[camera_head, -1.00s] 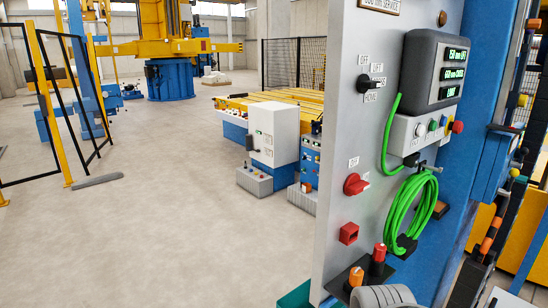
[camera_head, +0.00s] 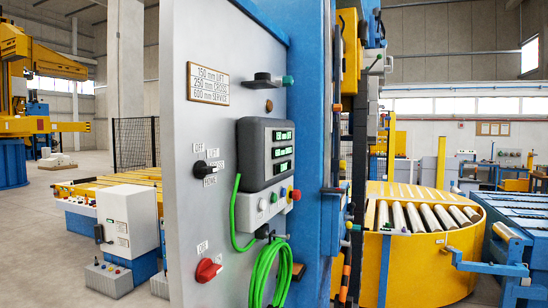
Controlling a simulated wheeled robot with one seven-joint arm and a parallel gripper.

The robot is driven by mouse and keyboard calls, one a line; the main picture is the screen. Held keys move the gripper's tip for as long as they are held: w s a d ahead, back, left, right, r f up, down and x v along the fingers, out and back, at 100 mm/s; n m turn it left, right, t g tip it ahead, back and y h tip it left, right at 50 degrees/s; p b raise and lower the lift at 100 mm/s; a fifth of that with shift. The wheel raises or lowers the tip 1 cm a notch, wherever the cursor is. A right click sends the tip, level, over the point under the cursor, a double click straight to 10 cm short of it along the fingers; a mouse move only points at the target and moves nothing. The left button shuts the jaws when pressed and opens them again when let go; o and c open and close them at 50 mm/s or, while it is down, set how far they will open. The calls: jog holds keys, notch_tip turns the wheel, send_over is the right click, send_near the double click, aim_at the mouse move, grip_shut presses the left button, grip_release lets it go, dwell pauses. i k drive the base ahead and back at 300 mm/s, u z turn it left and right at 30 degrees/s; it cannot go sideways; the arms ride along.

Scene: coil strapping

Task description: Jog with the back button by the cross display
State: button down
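A dark display box (camera_head: 252,158) is mounted on the grey panel, with three green readout lines facing right, too small to read surely. The middle readout (camera_head: 283,152) sits between the other two. I cannot tell which is the back button. My gripper is not in view.
The grey panel (camera_head: 215,110) carries a plaque (camera_head: 208,83) listing lift, cross and service, a black selector (camera_head: 207,168) and a red rotary switch (camera_head: 208,269). A green cable coil (camera_head: 268,270) hangs below the buttons. A yellow roller turntable (camera_head: 415,255) stands to the right.

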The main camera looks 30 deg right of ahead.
aim_at(263, 204)
jog(key=u, duration=1.4)
jog(key=k, duration=1.15)
jog(key=z, duration=1.65)
